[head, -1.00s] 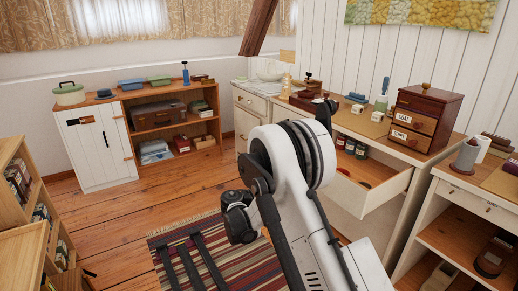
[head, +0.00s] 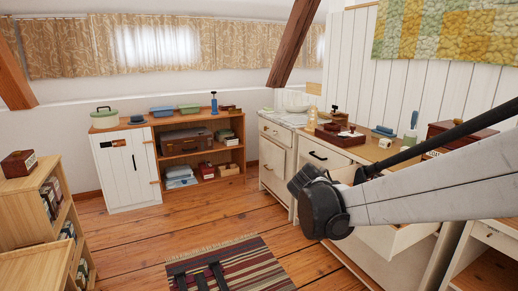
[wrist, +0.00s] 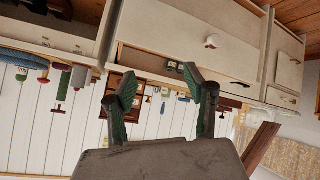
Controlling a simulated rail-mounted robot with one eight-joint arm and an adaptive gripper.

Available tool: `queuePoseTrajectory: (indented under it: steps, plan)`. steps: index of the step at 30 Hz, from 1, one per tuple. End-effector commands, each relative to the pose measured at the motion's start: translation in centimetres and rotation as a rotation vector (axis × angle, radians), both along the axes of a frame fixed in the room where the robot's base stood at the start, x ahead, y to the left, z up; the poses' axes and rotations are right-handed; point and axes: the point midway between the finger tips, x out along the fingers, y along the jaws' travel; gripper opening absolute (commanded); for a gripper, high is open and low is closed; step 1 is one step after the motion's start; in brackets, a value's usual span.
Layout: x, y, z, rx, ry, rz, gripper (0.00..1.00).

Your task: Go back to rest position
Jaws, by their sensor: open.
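My gripper (wrist: 158,82) shows in the wrist view with its two dark green-padded fingers spread apart. Nothing is between them. The wrist view is upside down, with the pale drawer unit (wrist: 190,35) above the fingers and the counter items behind them. In the head view my white arm reaches in from the right edge to a dark joint near the middle. A pulled-out drawer (head: 398,240) is partly hidden below my arm.
A white and wood cabinet (head: 125,170) stands at the back left. A wooden shelf unit (head: 30,215) is at the left edge. A red-brown stamp box (head: 340,135) sits on the counter. A striped rug (head: 235,275) lies on the floor, which is clear around it.

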Motion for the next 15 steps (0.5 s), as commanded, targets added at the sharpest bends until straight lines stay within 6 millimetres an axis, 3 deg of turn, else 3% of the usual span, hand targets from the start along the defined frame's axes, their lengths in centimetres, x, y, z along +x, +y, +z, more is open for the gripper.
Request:
queuePoseTrajectory:
  steps: [15]
  plan:
    - [-12.8,0.8,2.2,0.189,0.143,0.245,0.48]
